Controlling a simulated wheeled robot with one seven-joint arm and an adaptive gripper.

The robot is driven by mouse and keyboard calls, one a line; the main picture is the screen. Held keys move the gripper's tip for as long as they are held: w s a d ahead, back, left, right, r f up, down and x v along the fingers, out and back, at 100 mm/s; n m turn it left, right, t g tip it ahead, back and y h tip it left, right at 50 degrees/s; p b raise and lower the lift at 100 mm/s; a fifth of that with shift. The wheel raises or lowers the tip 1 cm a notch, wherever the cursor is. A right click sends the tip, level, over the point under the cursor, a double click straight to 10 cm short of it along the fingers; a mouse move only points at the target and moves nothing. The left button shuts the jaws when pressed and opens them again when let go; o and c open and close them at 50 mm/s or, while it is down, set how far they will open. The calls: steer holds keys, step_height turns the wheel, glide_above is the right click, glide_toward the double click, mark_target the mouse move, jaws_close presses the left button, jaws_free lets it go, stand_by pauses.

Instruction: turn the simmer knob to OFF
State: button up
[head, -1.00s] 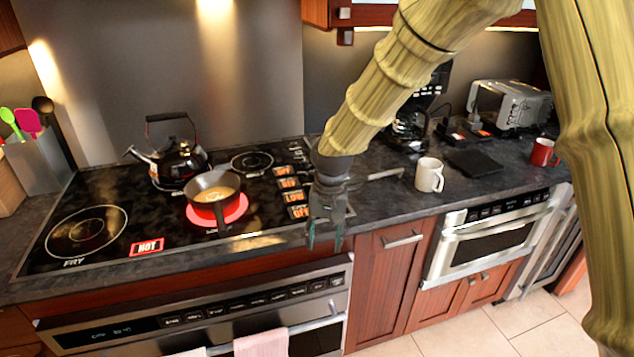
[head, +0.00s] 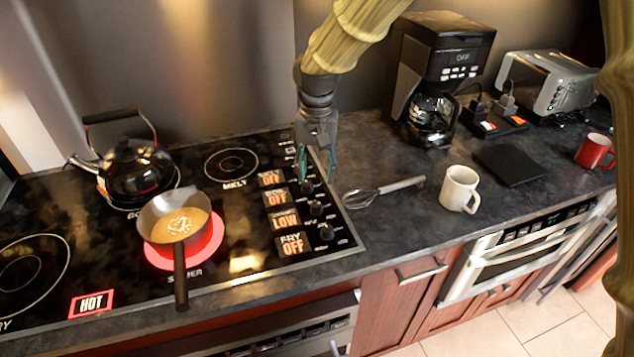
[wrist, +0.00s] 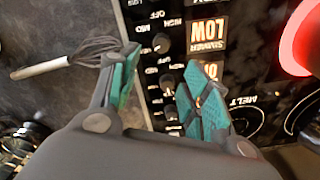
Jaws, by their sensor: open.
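The simmer knob (head: 316,208) is a small dark knob beside the lit "SIMMER LOW" display (head: 285,220) at the cooktop's right edge. In the wrist view the simmer knob (wrist: 162,43) and its upside-down display (wrist: 207,35) lie just beyond my fingertips. My gripper (head: 317,168) points down over the far end of the knob row, open and empty. Its teal-padded fingers also show in the wrist view (wrist: 163,65), spread on either side of the row and apart from the simmer knob. The melt knob is hard to make out behind the fingers.
A pan of soup (head: 178,222) sits on the glowing simmer burner, its handle toward the front. A kettle (head: 127,170) stands behind it. A whisk (head: 383,191) lies right of the knobs, near a white mug (head: 459,188) and a coffee maker (head: 436,75).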

mark_target(316, 204)
steer(key=shift+f, duration=0.3)
steer(key=s+f+p, duration=0.1)
steer(key=s+f, duration=0.2)
steer(key=shift+s, duration=0.2)
steer(key=w+f, duration=0.1)
steer(key=f, duration=0.1)
steer(key=w+f, duration=0.1)
steer(key=f, duration=0.1)
steer(key=w+f+p, duration=0.1)
steer(key=shift+w+f, duration=0.1)
steer(key=shift+f, duration=0.3)
steer(key=shift+s+f, duration=0.15)
steer(key=shift+s, duration=0.3)
steer(key=shift+s+r, duration=0.2)
steer(key=shift+s, duration=0.35)
steer(key=shift+w+f, duration=0.45)
steer(key=shift+w, duration=0.2)
steer(key=shift+c, duration=0.3)
steer(key=c, duration=0.3)
steer(key=shift+s+r, duration=0.15)
steer(key=shift+s, duration=0.05)
steer(key=c, duration=0.7)
